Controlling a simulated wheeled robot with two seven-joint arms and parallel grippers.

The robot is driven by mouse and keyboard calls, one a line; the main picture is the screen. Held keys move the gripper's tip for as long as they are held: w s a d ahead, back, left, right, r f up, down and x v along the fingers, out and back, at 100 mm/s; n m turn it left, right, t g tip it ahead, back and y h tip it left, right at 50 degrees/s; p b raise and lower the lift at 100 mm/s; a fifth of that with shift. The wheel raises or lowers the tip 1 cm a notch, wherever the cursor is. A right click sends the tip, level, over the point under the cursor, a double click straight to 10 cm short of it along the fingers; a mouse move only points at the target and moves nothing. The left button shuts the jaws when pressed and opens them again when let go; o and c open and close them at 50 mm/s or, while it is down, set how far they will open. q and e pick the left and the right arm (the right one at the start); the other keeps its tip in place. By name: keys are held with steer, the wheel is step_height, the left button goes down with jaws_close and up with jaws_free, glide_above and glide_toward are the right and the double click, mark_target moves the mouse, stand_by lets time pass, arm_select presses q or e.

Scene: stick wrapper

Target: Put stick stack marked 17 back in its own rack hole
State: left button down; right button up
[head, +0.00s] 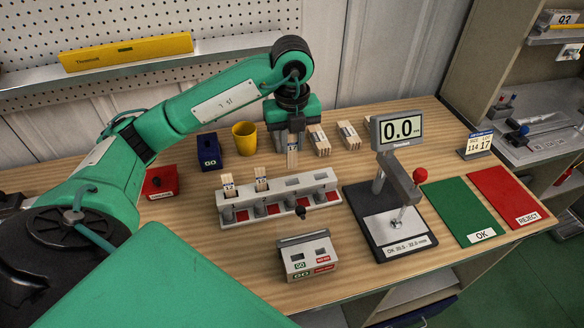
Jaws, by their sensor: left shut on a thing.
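My left gripper (292,136) points down above the back of the grey rack (336,199). It is shut on a pale wooden stick stack (292,158) with a small dark label too small to read. The stack hangs upright, just behind and above the rack's third hole from the left. Two labelled stacks (229,188) (261,181) stand in the two left holes, their numbers unclear. The two right holes look empty, with red patches below. My right gripper is out of view.
A gauge (398,129) stands right, beside green OK (458,208) and red REJECT (508,194) mats. A grey GO box (308,259) sits in front.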

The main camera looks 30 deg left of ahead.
mark_target(292, 168)
arm_select(q)
step_height(292, 168, down, 4)
steer(key=shift+f+p, duration=0.25)
steer(key=shift+p, duration=0.2)
step_height(292, 168, down, 4)
steer(key=shift+f+p, duration=0.1)
steer(key=shift+p, duration=0.25)
steer(key=shift+f, duration=0.1)
steer(key=shift+f, duration=0.15)
steer(key=c, duration=1.3)
jaws_free()
steer(key=shift+o, duration=0.2)
